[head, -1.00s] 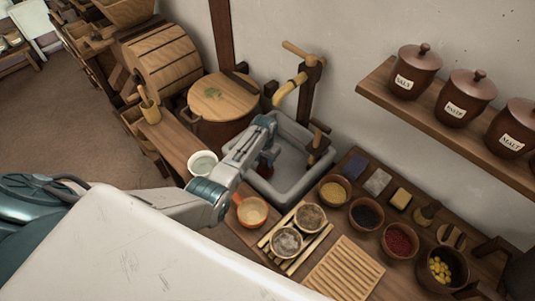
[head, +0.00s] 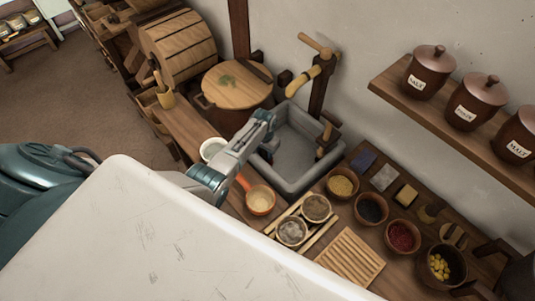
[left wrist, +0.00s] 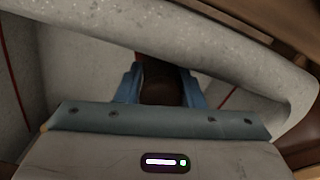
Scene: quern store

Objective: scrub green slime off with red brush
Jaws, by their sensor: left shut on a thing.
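My left gripper (head: 267,151) is at the left side of the grey stone sink (head: 297,187), well apart from the slime. In the left wrist view my left gripper (left wrist: 166,72) is shut on a dark brown thing with a reddish edge, which I take for the red brush (left wrist: 163,85). Its bristles are hidden. The sink's pale rim (left wrist: 205,55) crosses that view close beyond the fingers. My right gripper is not in view.
A wooden tap (head: 303,82) on a post stands behind the sink. A white bowl (head: 212,148) and an orange pan (head: 260,200) stand near my left arm. Several bowls and a slatted board (head: 350,262) crowd the counter at right. A shelf holds labelled jars (head: 428,72).

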